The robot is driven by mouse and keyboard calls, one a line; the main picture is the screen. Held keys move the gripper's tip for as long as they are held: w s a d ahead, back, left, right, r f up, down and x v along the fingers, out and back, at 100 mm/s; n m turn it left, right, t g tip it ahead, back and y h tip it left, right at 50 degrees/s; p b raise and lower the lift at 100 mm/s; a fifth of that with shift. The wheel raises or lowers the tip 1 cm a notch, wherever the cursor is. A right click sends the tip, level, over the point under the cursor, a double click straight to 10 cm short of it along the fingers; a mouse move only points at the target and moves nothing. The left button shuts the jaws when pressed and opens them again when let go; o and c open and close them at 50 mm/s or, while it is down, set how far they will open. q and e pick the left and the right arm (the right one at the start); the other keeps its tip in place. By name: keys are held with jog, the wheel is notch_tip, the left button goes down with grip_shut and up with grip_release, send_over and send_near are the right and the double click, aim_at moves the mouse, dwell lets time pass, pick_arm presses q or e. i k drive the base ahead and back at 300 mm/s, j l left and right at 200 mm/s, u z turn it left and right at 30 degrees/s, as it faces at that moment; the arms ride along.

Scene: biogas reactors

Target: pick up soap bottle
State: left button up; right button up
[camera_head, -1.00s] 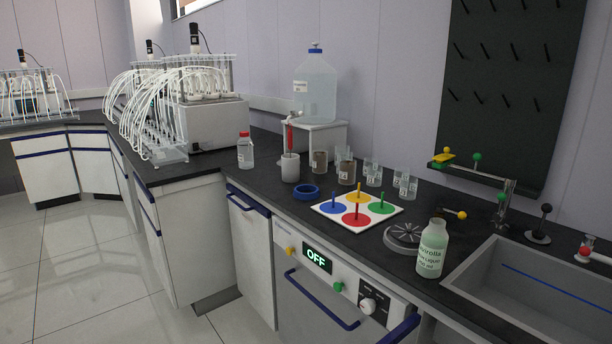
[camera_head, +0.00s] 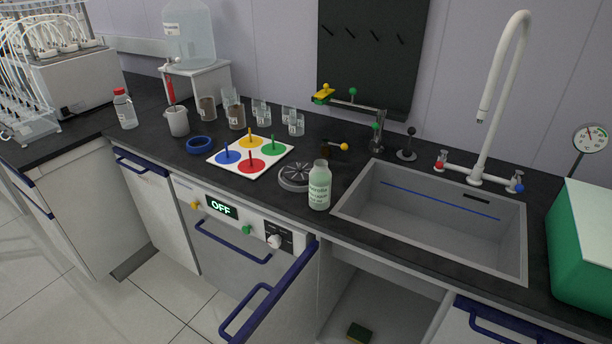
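The soap bottle (camera_head: 320,187) is a pale green bottle with a white label, standing upright on the dark counter (camera_head: 240,186). It stands just left of the sink and in front of a round grey slotted disc (camera_head: 294,177). Neither of my grippers shows in the head view.
A grey sink (camera_head: 440,228) with a white tap (camera_head: 497,100) lies right of the bottle, and a green box (camera_head: 585,245) stands at far right. A white board with coloured discs (camera_head: 222,168) lies to the left. Below, a cabinet door (camera_head: 268,305) stands open, with a sponge (camera_head: 359,332) inside.

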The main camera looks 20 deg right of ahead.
aim_at(320, 176)
jog(key=i+j+z, duration=0.15)
jog(key=j+z, duration=0.2)
jog(key=j, duration=0.6)
jog(key=i+j+z, duration=0.1)
jog(key=j+z, duration=0.2)
jog(key=j, duration=0.65)
